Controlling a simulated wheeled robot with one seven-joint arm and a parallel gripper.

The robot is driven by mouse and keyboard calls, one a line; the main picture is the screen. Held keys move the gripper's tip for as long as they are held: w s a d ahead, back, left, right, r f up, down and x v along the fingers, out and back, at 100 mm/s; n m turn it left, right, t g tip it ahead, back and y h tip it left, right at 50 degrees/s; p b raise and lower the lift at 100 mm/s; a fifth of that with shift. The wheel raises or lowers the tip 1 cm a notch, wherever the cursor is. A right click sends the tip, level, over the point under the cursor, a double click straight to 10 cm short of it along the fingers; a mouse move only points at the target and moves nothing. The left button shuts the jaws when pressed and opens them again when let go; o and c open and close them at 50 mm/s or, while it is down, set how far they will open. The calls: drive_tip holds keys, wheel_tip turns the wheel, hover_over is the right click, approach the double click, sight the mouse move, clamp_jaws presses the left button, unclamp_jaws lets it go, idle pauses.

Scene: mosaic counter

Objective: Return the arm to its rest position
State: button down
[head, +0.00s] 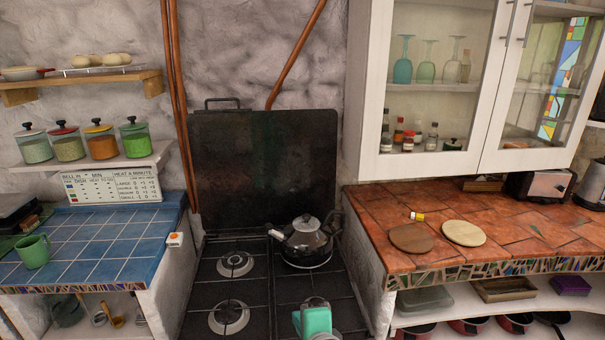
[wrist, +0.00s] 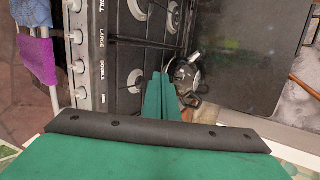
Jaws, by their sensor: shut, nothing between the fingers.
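My gripper (head: 316,322) shows at the bottom centre of the head view, low in front of the stove, as a green shape. In the wrist view my gripper (wrist: 160,82) has its two green fingers together with nothing between them. A dark kettle (head: 306,240) with a silvery spout stands on the back right burner of the stove (head: 250,276). The kettle also shows in the wrist view (wrist: 186,75), beyond the fingertips and partly hidden by them. My gripper appears apart from the kettle.
A blue tiled counter (head: 95,240) with a green mug (head: 33,251) lies left. A red-brown counter (head: 500,215) lies right, with two round boards and a small yellow-capped jar (head: 417,216). Cloths (wrist: 34,45) hang on a rail at the stove front. A glass-door cabinet (head: 440,80) overhangs the right.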

drive_tip(key=s+d+f+n+t+h, duration=0.15)
drive_tip(key=s+f+n, duration=0.25)
drive_tip(key=s+f, duration=0.4)
drive_tip(key=s+d+f+n+t+h, duration=0.1)
drive_tip(key=s+d+f+n+h, duration=0.3)
drive_tip(key=f, duration=0.7)
drive_tip(key=s+a+r+n+t+y, duration=0.1)
drive_tip(key=s+n, duration=0.3)
drive_tip(key=s, duration=0.8)
drive_tip(key=s+a+n+t+y, duration=0.1)
drive_tip(key=s+a+n, duration=0.3)
drive_tip(key=s, duration=0.9)
drive_tip(key=shift+s+a+r, duration=0.15)
drive_tip(key=shift+r, duration=0.25)
